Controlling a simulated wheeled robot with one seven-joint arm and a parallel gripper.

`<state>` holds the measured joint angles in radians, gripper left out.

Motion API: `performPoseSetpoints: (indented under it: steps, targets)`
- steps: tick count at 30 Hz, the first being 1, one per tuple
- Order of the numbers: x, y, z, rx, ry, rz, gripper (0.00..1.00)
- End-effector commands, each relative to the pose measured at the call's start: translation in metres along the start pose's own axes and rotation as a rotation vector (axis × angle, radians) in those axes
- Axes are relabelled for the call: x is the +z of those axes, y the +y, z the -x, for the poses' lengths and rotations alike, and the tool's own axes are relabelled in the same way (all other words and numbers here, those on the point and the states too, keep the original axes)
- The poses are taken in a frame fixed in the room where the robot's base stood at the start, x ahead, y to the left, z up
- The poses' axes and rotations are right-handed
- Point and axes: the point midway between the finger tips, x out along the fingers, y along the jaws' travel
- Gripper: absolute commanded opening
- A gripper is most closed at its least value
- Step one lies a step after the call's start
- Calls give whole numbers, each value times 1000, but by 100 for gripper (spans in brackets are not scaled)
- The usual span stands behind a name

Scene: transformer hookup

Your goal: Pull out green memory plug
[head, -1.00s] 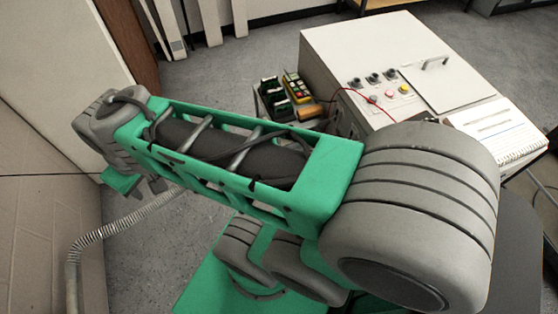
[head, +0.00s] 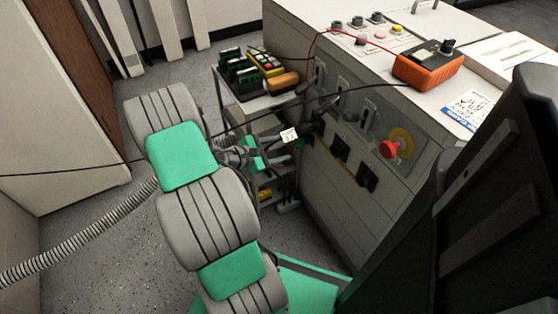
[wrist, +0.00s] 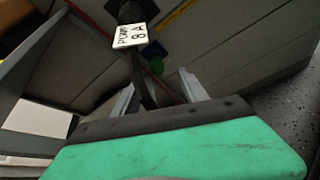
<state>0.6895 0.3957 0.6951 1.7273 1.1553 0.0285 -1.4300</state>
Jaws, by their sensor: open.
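In the wrist view, a small green plug (wrist: 188,84) shows on the grey cabinet's side, just at the tip of the right finger. I take it for the memory plug; its lower part is hidden. In the head view, a small green spot beside the white tag (head: 289,135) may be the same plug. My gripper (wrist: 157,82) is open, its two fingers pointing at the cabinet, with a black cable running between or behind them. In the head view my gripper (head: 266,158) is small and partly hidden beside the cabinet's left side.
The tag reads "PUMP 8A" in the wrist view (wrist: 131,36), hanging by a black connector. The cabinet (head: 330,200) carries a red stop knob (head: 390,148) and black sockets. An orange meter (head: 430,66) stands on top. A cart (head: 222,92) holds green-and-black devices. Cables cross nearby.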

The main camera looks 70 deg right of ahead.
Motion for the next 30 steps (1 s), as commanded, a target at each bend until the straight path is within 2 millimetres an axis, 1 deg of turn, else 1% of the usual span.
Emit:
performPoseSetpoints:
  steps: [1,3,5,12,16,19,26,30]
  targets:
    - [0,-1,-8,17,-21,42,51]
    - [2,1,-15,29,-35,68,51]
    - [3,1,-22,30,-37,69,51]
    - [3,1,-66,27,-35,65,51]
    - [4,3,-82,27,-33,66,51]
    - [5,4,-87,30,-32,66,51]
    - [6,5,-87,31,-31,66,50]
    - [6,5,-87,30,-31,66,39]
